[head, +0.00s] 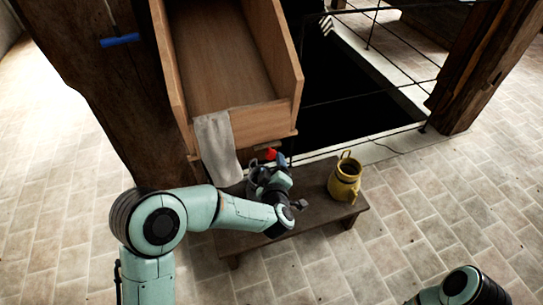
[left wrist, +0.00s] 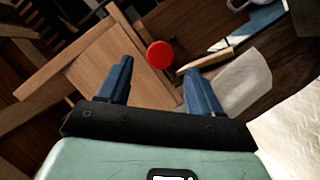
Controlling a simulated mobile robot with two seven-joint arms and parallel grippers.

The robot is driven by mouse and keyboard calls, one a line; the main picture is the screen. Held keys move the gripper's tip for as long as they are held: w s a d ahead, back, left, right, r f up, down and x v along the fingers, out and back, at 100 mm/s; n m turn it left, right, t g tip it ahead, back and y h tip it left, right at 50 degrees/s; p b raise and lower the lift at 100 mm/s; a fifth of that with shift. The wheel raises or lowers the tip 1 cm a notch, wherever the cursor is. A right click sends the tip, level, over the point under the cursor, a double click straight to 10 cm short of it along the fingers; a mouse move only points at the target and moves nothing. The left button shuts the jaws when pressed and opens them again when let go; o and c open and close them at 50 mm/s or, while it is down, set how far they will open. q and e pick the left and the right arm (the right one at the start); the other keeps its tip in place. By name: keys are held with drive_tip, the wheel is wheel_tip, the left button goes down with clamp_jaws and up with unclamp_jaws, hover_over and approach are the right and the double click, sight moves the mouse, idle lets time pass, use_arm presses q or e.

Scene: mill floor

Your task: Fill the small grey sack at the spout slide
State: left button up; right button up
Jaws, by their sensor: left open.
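The wooden spout (head: 215,55), an open-topped trough, fills the upper middle of the head view. A pale grey cloth piece (head: 217,148) hangs over its front left edge; I cannot tell whether it is the sack. It also shows in the left wrist view (left wrist: 245,85). A red knob (head: 271,154) sits below the spout's front board. My left gripper (head: 279,158) is open and empty, close to the knob. In the left wrist view, the red knob (left wrist: 160,54) appears between and beyond the blue fingertips (left wrist: 157,66). Whether they touch it is unclear. My right gripper is out of view.
Thick timber posts (head: 95,90) rise at left and right. A dark railed floor opening (head: 345,95) lies behind. The tiled floor (head: 430,200) at right is clear.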

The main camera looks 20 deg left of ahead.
sight(271, 157)
use_arm(q)
drive_tip(key=x, duration=0.6)
drive_tip(key=shift+w, duration=0.15)
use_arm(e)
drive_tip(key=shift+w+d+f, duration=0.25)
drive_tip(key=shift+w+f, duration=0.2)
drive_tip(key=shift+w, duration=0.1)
use_arm(q)
drive_tip(key=shift+c, duration=0.4)
drive_tip(key=shift+a, duration=0.1)
clamp_jaws()
